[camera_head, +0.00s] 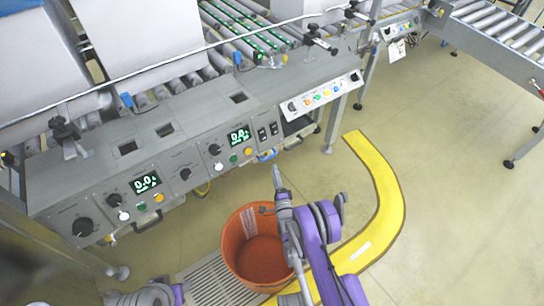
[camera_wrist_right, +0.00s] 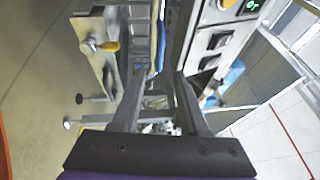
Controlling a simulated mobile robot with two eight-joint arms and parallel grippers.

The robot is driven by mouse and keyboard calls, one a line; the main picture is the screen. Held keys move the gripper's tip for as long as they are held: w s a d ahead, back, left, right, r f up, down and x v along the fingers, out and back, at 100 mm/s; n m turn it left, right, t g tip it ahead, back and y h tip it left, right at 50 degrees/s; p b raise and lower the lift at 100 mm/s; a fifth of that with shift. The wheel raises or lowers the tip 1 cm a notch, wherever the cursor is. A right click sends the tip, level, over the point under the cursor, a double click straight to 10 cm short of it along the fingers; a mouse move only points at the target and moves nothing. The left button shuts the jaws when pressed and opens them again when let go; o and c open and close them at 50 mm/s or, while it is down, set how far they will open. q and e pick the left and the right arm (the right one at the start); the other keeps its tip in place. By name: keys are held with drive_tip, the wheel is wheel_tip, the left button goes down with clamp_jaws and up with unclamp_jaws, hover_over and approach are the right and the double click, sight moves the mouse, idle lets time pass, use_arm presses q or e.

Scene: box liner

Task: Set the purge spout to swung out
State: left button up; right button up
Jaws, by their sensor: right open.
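My right gripper (camera_head: 276,174) reaches up from the lower right, its tips just below the front edge of the grey control panel. In the right wrist view its two fingers (camera_wrist_right: 160,82) stand apart, with nothing held between them. A blue curved piece (camera_head: 267,155) sits under the panel edge near the fingertips; a blue strip (camera_wrist_right: 161,42) also shows ahead of the fingers in the wrist view. I cannot tell for sure whether this is the purge spout or how it is turned. Only part of my left arm shows at the bottom left; its gripper is out of sight.
An orange bucket (camera_head: 262,258) stands on the floor beside my right arm, on a grey grate (camera_head: 207,284). The panel (camera_head: 150,186) has knobs, buttons and green displays. A yellow floor stripe (camera_head: 388,190) curves to the right; open floor lies beyond it.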

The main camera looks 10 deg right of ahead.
sight(271, 156)
drive_tip(key=w, duration=0.2)
drive_tip(key=w+b, duration=0.1)
drive_tip(key=w, duration=0.2)
drive_tip(key=w+r, duration=0.1)
drive_tip(key=w, duration=0.2)
clamp_jaws()
idle(1.3)
